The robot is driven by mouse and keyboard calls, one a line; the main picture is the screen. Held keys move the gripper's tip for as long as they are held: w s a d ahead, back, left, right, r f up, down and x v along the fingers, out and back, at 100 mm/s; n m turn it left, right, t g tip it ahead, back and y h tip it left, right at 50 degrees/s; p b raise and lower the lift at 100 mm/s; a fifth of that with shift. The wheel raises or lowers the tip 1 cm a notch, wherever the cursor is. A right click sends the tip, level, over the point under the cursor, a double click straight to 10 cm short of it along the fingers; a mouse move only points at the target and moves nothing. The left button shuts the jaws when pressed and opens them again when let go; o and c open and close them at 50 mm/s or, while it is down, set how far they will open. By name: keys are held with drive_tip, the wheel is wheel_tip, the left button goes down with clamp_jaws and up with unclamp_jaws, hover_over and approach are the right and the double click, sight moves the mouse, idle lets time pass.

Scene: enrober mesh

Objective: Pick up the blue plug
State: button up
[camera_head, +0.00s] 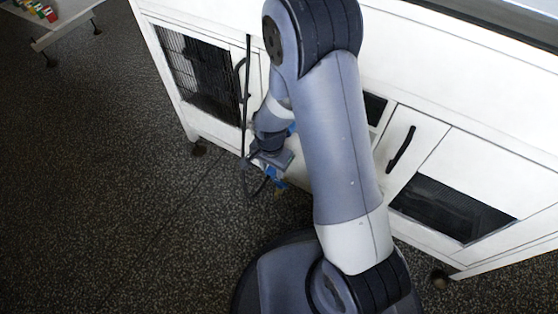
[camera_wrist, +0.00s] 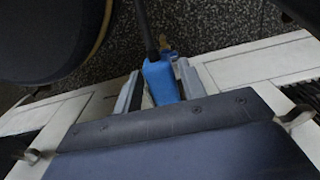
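The blue plug (camera_wrist: 160,82) shows in the wrist view between the two fingers of my gripper (camera_wrist: 160,80), with a dark cable (camera_wrist: 145,28) running from its far end. The plug lies very close to both fingers; I cannot tell whether they press on it. In the head view my gripper (camera_head: 270,163) points down in front of the white cabinet, low over the floor. A small blue part of the plug (camera_head: 271,172) shows at the fingertips. My arm hides part of this area.
The white cabinet (camera_head: 450,80) has dark mesh panels (camera_head: 198,72) and black handles (camera_head: 401,149), and stands on castors close to my gripper. A black cable (camera_head: 246,120) hangs down its front and loops near my gripper. The speckled floor (camera_head: 100,200) at left is clear.

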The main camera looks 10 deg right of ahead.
clamp_jaws()
drive_tip(key=shift+r, duration=0.1)
idle(0.3)
